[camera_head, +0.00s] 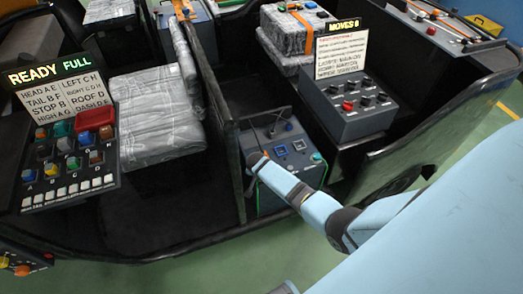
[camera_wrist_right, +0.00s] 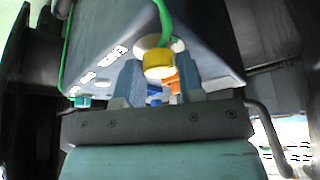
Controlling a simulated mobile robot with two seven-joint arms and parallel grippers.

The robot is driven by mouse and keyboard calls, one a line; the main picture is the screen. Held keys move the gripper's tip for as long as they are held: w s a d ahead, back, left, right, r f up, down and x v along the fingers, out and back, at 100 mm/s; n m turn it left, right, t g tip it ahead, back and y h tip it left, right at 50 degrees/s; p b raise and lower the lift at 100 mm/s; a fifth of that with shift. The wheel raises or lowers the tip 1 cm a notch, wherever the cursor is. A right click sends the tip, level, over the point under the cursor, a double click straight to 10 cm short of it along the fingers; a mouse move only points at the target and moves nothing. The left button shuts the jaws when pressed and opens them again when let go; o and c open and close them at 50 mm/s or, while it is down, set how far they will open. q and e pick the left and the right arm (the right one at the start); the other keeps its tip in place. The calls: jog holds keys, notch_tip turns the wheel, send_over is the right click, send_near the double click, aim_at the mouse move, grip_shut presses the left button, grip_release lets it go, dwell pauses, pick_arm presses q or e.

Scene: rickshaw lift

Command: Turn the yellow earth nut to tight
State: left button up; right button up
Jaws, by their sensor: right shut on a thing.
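The yellow earth nut (camera_wrist_right: 158,64) shows in the right wrist view, with a pale ring behind it and a green cable (camera_wrist_right: 165,18) running up from it. My right gripper (camera_wrist_right: 157,82) has one finger on each side of the nut and is shut on it. In the head view my right gripper (camera_head: 255,161) reaches the left part of the grey box (camera_head: 292,172) from the lower right, and the nut is hidden there. The nut's tightness cannot be told. My left gripper is not in view.
Orange and blue parts lie just behind the fingers in the wrist view. A dark upright panel (camera_head: 226,140) stands close left of the grey box. A switch box (camera_head: 348,105) with a "MOVES 8" sign is to the right, and a button panel (camera_head: 65,165) reading "READY FULL" at the left.

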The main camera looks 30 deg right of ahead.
dwell(0.4)
jog(key=o, duration=0.9)
jog(key=p+v, duration=0.1)
jog(key=v, duration=0.6)
jog(key=shift+a+r+p, duration=0.1)
jog(key=shift+r+p, duration=0.2)
jog(key=shift+p, duration=0.05)
